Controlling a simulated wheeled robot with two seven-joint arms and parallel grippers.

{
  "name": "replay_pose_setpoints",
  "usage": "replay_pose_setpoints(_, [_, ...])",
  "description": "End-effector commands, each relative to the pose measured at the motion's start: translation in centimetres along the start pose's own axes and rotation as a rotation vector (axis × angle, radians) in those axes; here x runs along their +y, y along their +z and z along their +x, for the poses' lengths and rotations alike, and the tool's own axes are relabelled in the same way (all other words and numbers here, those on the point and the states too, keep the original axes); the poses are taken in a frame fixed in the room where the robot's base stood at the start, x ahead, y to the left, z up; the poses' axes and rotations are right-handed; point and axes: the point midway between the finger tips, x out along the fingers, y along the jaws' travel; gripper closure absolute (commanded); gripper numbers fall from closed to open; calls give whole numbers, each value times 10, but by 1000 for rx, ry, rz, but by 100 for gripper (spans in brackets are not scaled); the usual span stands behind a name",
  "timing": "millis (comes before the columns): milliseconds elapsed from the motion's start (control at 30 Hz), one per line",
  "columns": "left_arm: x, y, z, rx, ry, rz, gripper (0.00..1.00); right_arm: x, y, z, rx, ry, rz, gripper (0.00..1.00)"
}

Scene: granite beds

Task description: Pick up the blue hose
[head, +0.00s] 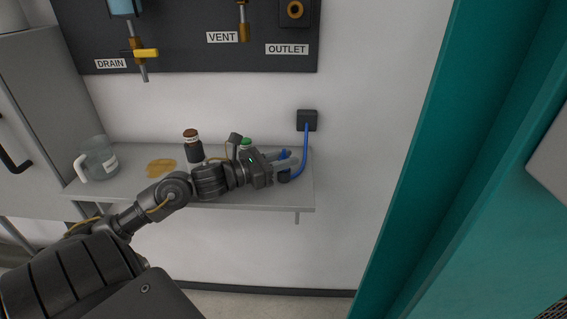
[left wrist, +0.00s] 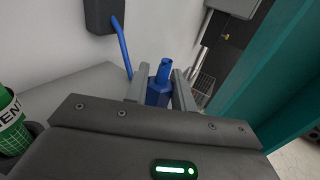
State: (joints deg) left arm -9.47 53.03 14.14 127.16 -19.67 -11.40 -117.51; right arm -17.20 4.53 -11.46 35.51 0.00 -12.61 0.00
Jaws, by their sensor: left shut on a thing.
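The blue hose (head: 306,150) hangs from a dark wall box (head: 307,120) and curves down to the right end of the grey shelf (head: 240,197). Its blue end piece (left wrist: 158,88) shows between my fingers in the left wrist view, where the hose (left wrist: 122,48) also runs up to the box (left wrist: 103,14). My left gripper (head: 286,162) is over the right part of the shelf, shut on the blue end piece of the hose. The fingers partly hide the end piece in the head view. My right gripper is not in view.
A yellow-brown spill (head: 161,167) lies between jug and bottle. A teal frame (head: 425,150) rises at the right.

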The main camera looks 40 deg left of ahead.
Motion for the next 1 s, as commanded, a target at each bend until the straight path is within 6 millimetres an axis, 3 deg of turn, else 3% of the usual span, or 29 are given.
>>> replay_pose_setpoints(267, [0,5,0,-1,-1,2,98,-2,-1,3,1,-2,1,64])
replay_pose_setpoints(500, [0,32,-1,-2,0,8,98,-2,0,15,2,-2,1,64])
replay_pose_setpoints(833, [0,91,-51,0,0,4,98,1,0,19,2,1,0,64])
replay_pose_setpoints(1000, [0,104,-82,-2,1,0,98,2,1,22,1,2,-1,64])
